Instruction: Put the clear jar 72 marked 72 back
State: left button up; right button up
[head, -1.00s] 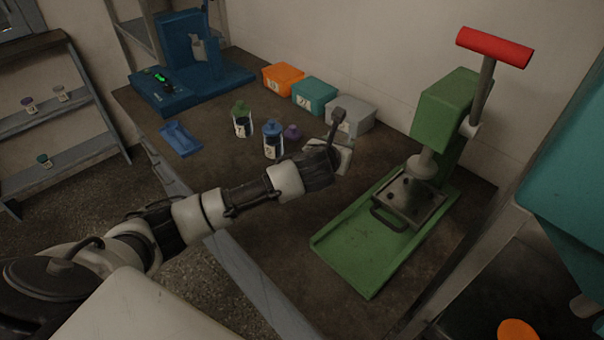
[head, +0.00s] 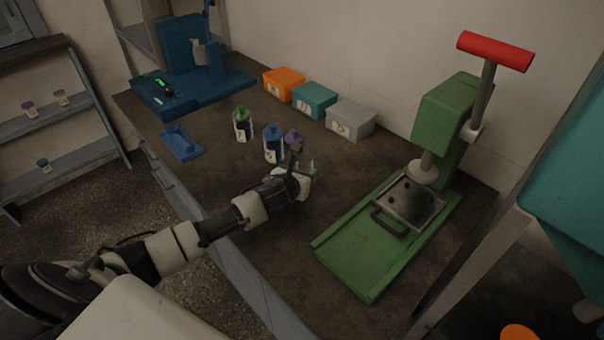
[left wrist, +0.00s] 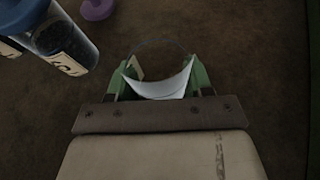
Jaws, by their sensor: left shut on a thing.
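My left gripper (head: 306,176) is low over the middle of the table, right of the purple-lidded jar. In the left wrist view its green fingers (left wrist: 161,80) are shut on a clear, see-through thing that I take for the clear jar (left wrist: 160,42). Only its thin round rim shows, with a pale curved piece between the fingers and part of a label. I cannot read the number 72 on it. In the head view the gripper mostly hides it. I cannot tell whether it touches the table. My right gripper is not in view.
Close by stand a blue-lidded jar (head: 272,143), a purple-lidded jar (head: 293,137) and a green-lidded jar (head: 242,125). Orange (head: 284,83), teal (head: 314,99) and grey (head: 350,119) boxes line the wall. A green press (head: 345,260) is right. A shelf (head: 60,118) with jars is left.

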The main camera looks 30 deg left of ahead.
pick_arm(q)
jog(key=o, duration=1)
jog(key=shift+c, duration=0.2)
jog(key=v, duration=1.2)
jog(key=shift+p, duration=0.35)
